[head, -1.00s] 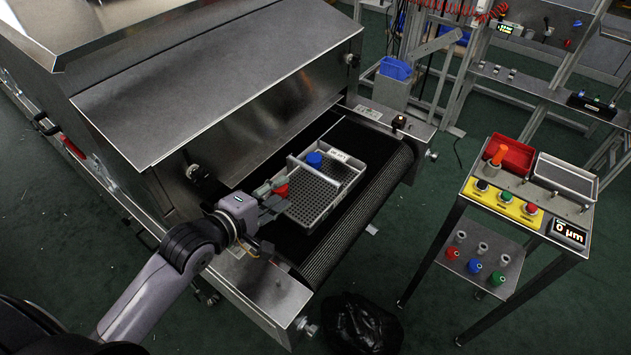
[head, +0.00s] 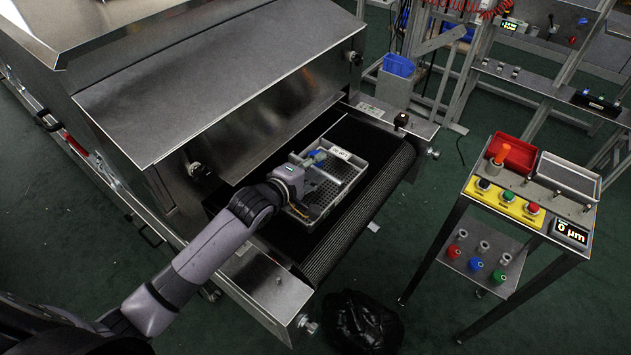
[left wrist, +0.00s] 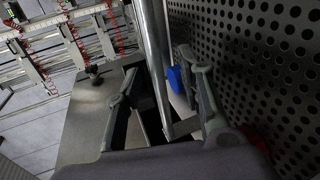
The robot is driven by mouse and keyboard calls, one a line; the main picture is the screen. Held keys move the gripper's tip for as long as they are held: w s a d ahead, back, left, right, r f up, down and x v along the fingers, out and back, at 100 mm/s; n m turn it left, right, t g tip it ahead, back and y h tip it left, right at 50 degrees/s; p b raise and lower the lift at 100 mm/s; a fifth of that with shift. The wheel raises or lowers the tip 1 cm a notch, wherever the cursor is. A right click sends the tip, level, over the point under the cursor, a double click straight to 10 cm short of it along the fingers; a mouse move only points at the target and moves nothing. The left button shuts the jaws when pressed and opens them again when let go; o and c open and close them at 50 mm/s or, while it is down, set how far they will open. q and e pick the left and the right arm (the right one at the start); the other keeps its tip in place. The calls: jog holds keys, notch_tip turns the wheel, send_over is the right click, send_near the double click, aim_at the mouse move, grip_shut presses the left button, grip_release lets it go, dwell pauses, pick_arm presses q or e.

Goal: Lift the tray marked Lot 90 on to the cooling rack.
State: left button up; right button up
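A grey tray (head: 345,193) with a perforated floor lies on the dark belt at the dryer's mouth. A white label (head: 341,154) is on its far wall; its writing is too small to read. A blue piece (head: 318,157) stands in the tray and shows in the left wrist view (left wrist: 175,78). My left gripper (head: 311,163) is over the tray's left part, partly hiding it. In the left wrist view its fingers (left wrist: 158,64) are apart, with a grey wall or bar between them; contact cannot be told. My right gripper is not in view. I cannot identify a cooling rack.
The dryer's steel hood (head: 220,85) overhangs the belt (head: 372,193) behind and left of the tray. A control stand (head: 512,205) with a red bin (head: 513,153) is at the right. A black bag (head: 362,325) lies on the floor in front.

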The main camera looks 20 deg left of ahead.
pick_arm(q)
jog(key=shift+c, duration=0.5)
grip_shut()
jog(key=shift+s, duration=0.15)
jog(key=shift+r, duration=0.1)
